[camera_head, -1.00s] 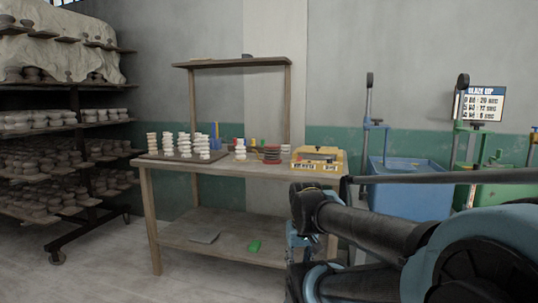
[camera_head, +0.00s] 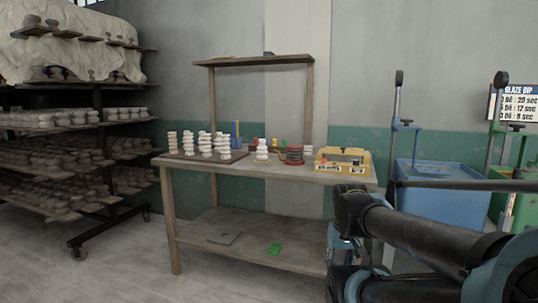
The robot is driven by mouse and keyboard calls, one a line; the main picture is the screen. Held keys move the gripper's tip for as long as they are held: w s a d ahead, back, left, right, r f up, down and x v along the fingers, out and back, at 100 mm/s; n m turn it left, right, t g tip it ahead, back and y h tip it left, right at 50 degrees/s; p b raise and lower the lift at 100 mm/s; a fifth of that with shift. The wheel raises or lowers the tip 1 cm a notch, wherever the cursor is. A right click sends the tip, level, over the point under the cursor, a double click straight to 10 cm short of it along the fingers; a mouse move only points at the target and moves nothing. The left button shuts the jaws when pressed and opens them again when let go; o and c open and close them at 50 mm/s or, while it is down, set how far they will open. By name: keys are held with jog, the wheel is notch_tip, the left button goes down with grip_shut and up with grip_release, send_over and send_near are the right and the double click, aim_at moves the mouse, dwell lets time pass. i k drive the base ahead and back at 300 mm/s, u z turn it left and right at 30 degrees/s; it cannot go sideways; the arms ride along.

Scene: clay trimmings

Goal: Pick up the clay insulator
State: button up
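Several pale clay insulators (camera_head: 205,143) with ribbed, stacked-disc shapes stand upright on a dark board (camera_head: 237,156) at the left of the wooden table (camera_head: 300,170). A single pale insulator (camera_head: 261,150) stands apart, right of the board, near the middle of the tabletop. My arm reaches in from the lower right, in front of the table's right end, and is apart from the insulators. The fingers of my gripper cannot be made out.
A yellow box (camera_head: 342,162) and a dark and red round stack (camera_head: 293,154) are on the table's right half. A blue tub (camera_head: 440,195) stands to the right. A loaded rack (camera_head: 75,160) is at the left. The floor (camera_head: 130,270) before the table is clear.

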aim_at(261, 152)
jog(key=i, duration=0.85)
jog(key=u, duration=0.05)
